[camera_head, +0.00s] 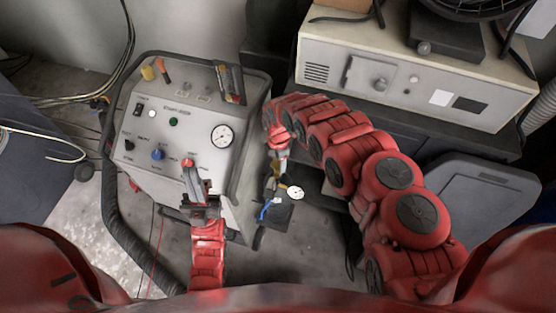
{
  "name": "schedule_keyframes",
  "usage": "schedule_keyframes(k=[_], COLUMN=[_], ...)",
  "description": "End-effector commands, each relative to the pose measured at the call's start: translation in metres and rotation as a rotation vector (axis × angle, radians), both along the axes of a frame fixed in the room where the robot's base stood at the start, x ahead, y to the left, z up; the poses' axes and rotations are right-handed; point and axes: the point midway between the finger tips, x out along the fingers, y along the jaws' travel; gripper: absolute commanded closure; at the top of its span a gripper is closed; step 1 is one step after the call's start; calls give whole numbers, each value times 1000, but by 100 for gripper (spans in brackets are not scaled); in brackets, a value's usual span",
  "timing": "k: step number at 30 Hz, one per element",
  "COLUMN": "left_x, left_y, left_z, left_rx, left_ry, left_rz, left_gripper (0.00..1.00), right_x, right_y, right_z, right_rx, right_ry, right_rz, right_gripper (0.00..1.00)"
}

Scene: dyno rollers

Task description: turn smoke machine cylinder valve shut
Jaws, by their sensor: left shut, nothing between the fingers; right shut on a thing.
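The smoke machine (181,101) is a pale grey box with a sloped panel of knobs, switches and a round white gauge, at left of centre. Beside its right side is the small cylinder valve assembly (272,184), with brass-coloured parts, a small white gauge (295,193) and a blue piece (264,211). My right gripper (278,168) reaches down from above and is shut at the top of this assembly. The gripper hides most of the valve's handle. My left gripper (192,172) is shut and empty, over the lower right of the panel.
A beige instrument case (415,77) stands on a dark bench at the upper right. A thick black hose (112,215) runs down the machine's left side. A grey case (485,205) stands at the right. Bare concrete floor shows at the lower left.

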Motion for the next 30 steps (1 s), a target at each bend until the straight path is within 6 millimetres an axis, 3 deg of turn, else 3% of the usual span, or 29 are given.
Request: schedule_keyframes(k=[30], left_x=[0], left_y=[0], left_z=[-30], left_rx=[0], left_ry=[0], left_rz=[0], left_gripper=[100], right_x=[2], right_y=[0], right_z=[0], right_rx=[2], right_ry=[-2], right_rz=[-707], right_gripper=[91])
